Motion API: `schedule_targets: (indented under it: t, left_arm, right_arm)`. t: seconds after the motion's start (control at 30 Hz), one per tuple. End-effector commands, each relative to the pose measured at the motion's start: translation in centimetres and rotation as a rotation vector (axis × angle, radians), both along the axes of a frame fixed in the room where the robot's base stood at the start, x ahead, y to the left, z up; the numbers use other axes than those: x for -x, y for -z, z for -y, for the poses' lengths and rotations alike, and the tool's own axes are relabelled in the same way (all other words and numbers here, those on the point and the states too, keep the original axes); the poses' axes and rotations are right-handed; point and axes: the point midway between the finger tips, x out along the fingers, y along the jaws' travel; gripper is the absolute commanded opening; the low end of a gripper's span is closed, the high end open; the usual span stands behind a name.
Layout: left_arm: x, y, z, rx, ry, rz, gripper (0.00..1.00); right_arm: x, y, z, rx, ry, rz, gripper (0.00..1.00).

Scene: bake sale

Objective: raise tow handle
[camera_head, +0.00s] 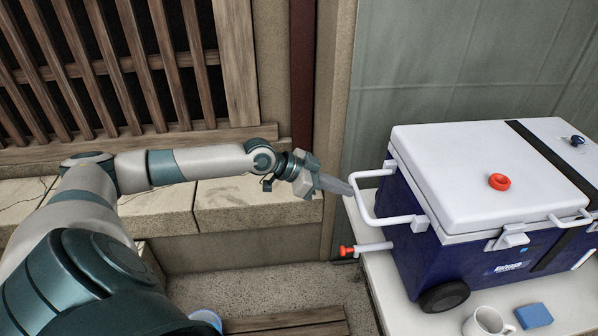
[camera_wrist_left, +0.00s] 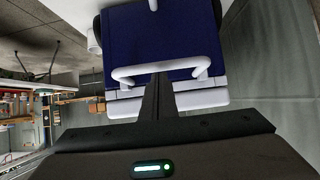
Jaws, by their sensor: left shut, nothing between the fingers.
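A blue cooler with a white lid (camera_head: 480,165) stands on a pale table. Its white tow handle (camera_head: 362,205) is a U-shaped bar sticking out from the cooler's left end. My left gripper (camera_head: 346,187) reaches in from the left with its fingers closed and empty. The fingertips are right at the handle's outer bar; I cannot tell if they touch it. In the left wrist view, the closed fingers (camera_wrist_left: 158,95) point at the middle of the handle bar (camera_wrist_left: 158,69), with the blue cooler wall behind it. My right gripper is not in view.
A red-tipped spout (camera_head: 347,251) sticks out below the handle. A white mug (camera_head: 484,322) and a blue sponge-like block (camera_head: 534,316) sit on the table (camera_head: 405,312) in front of the cooler. A wall with wooden slats (camera_head: 130,60) stands behind my left arm.

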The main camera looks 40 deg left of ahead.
Motion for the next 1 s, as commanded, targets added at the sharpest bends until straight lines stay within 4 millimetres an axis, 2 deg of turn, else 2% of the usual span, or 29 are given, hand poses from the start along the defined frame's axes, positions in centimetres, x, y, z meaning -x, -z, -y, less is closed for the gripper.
schedule_targets:
  t: [0.6, 1.0]
  left_arm:
    - [5.1, -3.7, -4.5, -0.005, 0.001, -0.004, 0.0]
    - [7.2, -5.8, -6.2, -0.001, 0.008, -0.002, 0.0]
  right_arm:
    - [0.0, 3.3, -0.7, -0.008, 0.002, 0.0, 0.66]
    - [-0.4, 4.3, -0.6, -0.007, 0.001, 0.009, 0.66]
